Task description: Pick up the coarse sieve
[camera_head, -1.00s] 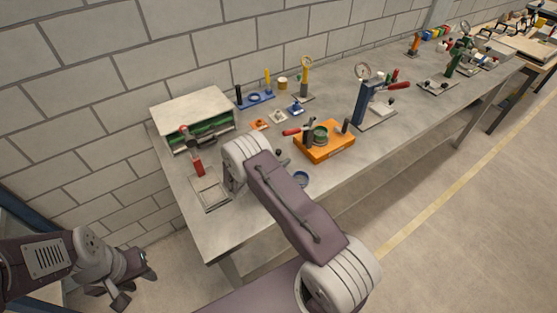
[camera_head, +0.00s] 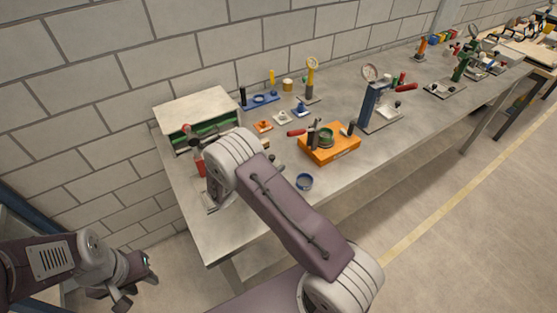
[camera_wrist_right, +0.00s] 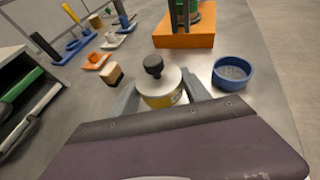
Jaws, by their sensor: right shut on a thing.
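A round blue sieve with a mesh floor (camera_wrist_right: 233,72) stands on the bench, right of my right gripper and apart from it. A green ring (camera_head: 326,138) sits on the orange block; I cannot tell which one is the coarse sieve. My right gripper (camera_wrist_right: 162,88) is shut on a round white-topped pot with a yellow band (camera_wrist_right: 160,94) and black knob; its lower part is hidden. In the head view my right arm hides that gripper. My left gripper (camera_head: 134,281) hangs open and empty, off the bench's left end.
The orange block (camera_head: 333,151) stands behind the blue sieve. A small wooden block (camera_wrist_right: 111,74) is left of the held pot. A white-topped cabinet (camera_head: 205,112) stands at the bench's left end. A blue upright press (camera_head: 371,102) is farther right. Bench front beside the blue sieve is clear.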

